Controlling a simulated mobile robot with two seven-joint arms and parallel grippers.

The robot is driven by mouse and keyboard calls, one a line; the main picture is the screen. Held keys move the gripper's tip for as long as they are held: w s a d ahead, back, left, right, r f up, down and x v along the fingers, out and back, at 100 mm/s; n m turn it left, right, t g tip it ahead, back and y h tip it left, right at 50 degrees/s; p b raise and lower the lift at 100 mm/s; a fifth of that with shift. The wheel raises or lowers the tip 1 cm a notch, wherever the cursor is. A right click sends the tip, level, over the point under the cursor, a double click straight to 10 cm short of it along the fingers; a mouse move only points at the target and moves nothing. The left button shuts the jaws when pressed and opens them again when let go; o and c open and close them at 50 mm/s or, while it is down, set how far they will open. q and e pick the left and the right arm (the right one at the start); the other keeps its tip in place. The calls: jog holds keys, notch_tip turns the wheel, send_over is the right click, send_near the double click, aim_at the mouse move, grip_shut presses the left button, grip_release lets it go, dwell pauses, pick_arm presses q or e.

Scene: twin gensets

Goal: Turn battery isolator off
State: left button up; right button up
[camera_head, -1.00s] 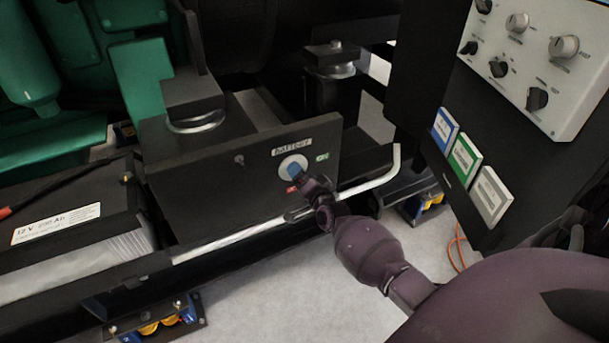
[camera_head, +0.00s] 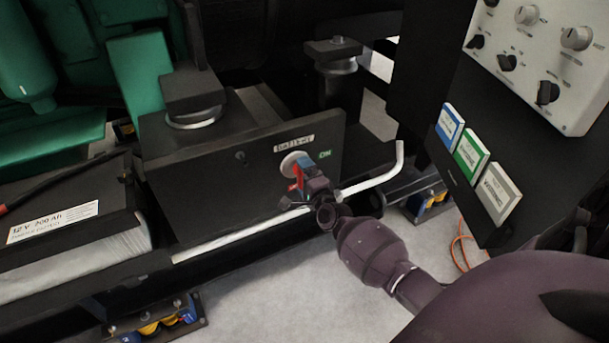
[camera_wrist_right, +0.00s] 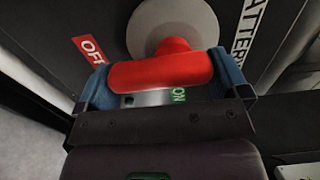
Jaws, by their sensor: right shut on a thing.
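The battery isolator has a round pale plate (camera_head: 292,164) on a black panel (camera_head: 215,170), under a "BATTERY" label (camera_head: 294,144) and left of a green "ON" label (camera_head: 325,154). In the right wrist view its red handle (camera_wrist_right: 160,72) lies crosswise between the blue fingertips of my right gripper (camera_wrist_right: 165,80), which is shut on it. In the head view my right gripper (camera_head: 304,178) partly covers the handle. My left gripper is not in view.
A silver bent rod (camera_head: 365,184) runs just below the panel, close to my right wrist. A battery (camera_head: 70,225) stands at left. A control box with knobs (camera_head: 550,60) and coloured labels (camera_head: 472,152) is at right.

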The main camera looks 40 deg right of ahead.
jog(key=shift+f, duration=0.1)
dwell(0.3)
jog(key=o, duration=0.6)
jog(key=shift+c, duration=0.2)
jog(key=shift+s, duration=0.15)
jog(key=shift+s+a, duration=0.1)
jog(key=shift+s, duration=0.15)
pick_arm(q)
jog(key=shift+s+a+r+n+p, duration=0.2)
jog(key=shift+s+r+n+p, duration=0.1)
jog(key=shift+p, duration=0.7)
pick_arm(e)
jog(key=v, duration=1)
jog(key=shift+a, duration=0.15)
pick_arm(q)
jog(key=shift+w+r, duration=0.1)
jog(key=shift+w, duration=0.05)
